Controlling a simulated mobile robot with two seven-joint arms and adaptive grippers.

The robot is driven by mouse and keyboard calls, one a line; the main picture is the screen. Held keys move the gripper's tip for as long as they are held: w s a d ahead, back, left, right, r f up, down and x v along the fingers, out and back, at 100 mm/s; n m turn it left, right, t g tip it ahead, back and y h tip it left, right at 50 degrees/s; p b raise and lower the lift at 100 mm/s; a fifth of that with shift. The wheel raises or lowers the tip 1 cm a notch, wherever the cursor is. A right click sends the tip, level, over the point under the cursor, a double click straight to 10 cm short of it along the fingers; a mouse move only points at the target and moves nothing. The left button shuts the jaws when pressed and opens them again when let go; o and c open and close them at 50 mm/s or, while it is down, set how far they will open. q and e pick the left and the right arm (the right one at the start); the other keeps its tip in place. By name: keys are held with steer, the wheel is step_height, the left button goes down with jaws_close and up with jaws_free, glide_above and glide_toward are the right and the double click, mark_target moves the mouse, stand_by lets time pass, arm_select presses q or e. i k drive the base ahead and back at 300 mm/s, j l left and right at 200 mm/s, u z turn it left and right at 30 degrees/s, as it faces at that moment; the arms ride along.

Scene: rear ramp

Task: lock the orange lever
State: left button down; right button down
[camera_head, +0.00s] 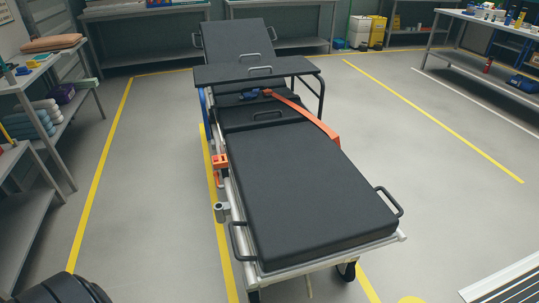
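A stretcher with a black padded mattress (300,190) and a silver frame stands in the middle of the view, its backrest (236,40) raised at the far end. An orange lever (220,161) sits on the left side rail of the stretcher, about midway along. It has a block-like upper part and a thinner part hanging below. The view is too small to tell whether it is locked. Neither of my grippers shows in the view, and nothing touches the lever.
An orange strap (310,118) crosses the mattress. A dark tray table (255,70) spans the far part. A grey cylindrical fitting (221,211) is on the rail nearer than the lever. Shelves (45,80) stand at left; the floor (140,190) between is clear.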

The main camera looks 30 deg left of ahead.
mark_target(216, 173)
steer(key=i+j+z, duration=0.1)
steer(key=j+z, duration=0.15)
steer(key=j, duration=0.7)
steer(key=j+z, duration=0.25)
steer(key=j, duration=0.7)
steer(key=k+j+z, duration=0.1)
steer(key=j+z, duration=0.2)
steer(key=j, duration=1.2)
steer(key=k+j, duration=0.15)
steer(key=j, duration=1.05)
